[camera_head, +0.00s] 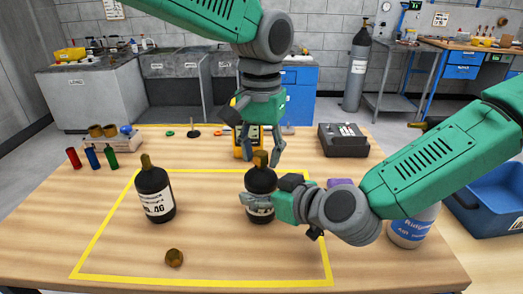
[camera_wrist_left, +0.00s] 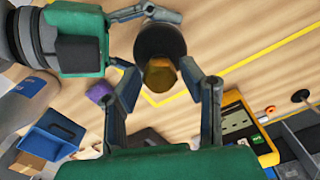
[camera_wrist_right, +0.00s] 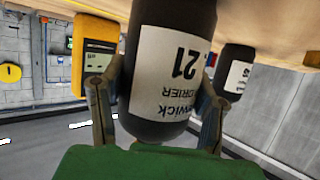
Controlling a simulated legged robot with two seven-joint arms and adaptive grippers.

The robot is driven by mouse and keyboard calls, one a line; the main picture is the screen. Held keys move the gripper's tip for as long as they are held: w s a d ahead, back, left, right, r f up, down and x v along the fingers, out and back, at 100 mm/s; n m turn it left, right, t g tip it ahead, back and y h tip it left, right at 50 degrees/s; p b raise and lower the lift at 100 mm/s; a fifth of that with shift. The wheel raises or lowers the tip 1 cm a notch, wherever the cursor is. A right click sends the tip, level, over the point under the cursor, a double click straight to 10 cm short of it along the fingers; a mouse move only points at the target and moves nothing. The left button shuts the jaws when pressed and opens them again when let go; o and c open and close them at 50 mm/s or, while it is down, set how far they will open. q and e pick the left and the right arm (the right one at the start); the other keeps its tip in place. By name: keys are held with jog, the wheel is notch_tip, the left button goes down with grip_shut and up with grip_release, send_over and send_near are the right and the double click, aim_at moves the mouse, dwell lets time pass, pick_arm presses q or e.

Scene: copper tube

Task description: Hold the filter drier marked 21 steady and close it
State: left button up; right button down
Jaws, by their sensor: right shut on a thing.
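The black filter drier marked 21 (camera_head: 260,181) stands upright on the table inside the yellow outline, a brass cap (camera_wrist_left: 160,76) on its top. Its white label (camera_wrist_right: 165,70) shows the 21 in the right wrist view. My right gripper (camera_head: 262,202) is shut on the drier's body from the right side. My left gripper (camera_head: 256,150) points down from above, its fingers open on either side of the cap; in the left wrist view they look apart from it. The left hand partly hides the drier's top.
A second black drier (camera_head: 154,197) with a brass top stands at left. A loose brass cap (camera_head: 174,258) lies near the front. A yellow instrument (camera_wrist_right: 95,55) stands behind the drier, a black case (camera_head: 343,140) back right. A blue-and-white container (camera_head: 410,230) stands behind my right arm.

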pick_arm(q)
grip_shut()
jog(key=o, duration=0.6)
grip_release()
jog(key=shift+o, duration=0.2)
notch_tip(320, 180, up, 12)
jog(key=shift+w+d, duration=0.1)
pick_arm(e)
jog(key=shift+c, duration=2.3)
grip_release()
